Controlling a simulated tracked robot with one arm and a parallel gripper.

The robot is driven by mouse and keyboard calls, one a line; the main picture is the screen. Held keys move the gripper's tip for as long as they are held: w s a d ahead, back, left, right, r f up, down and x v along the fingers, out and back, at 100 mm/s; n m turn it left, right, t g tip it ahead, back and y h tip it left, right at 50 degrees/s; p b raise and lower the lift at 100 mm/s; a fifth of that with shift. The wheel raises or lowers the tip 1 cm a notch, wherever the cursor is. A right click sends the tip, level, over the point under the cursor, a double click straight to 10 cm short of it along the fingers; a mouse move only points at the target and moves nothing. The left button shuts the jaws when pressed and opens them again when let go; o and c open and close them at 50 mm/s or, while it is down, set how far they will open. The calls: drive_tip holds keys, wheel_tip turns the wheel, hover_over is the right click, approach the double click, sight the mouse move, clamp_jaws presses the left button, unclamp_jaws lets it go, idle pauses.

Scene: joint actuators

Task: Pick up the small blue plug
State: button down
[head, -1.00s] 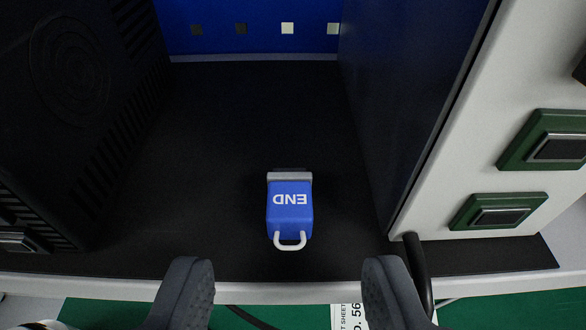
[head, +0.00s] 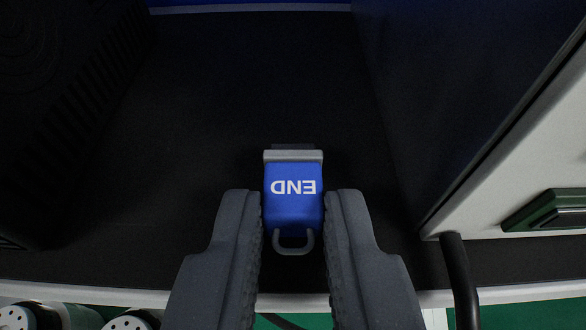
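The small blue plug (head: 293,205) lies on the black shelf floor (head: 200,130) in the middle of the head view. It has white "END" lettering that reads upside down, a grey collar at its far end and a grey loop at its near end. My gripper (head: 293,205) has one finger on each side of the plug's lower half. The fingers stand very close to its sides. I cannot tell whether they touch it, and thin dark gaps seem to show beside it.
A dark vented box (head: 50,140) stands at the left. A dark panel (head: 440,90) with a white front edge and a green-framed button (head: 550,211) stands at the right. A black cable (head: 459,270) hangs at the lower right. The shelf behind the plug is clear.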

idle(0.3)
drive_tip(key=shift+r, duration=1.9)
drive_tip(key=s+a+b, duration=0.2)
drive_tip(key=s, duration=0.5)
drive_tip(key=s+a+r+b, duration=0.1)
drive_tip(key=s+a+b, duration=0.1)
drive_tip(key=s, duration=0.6)
drive_tip(key=shift+a, duration=0.75)
drive_tip(key=shift+r, duration=0.1)
drive_tip(key=shift+a+r, duration=0.1)
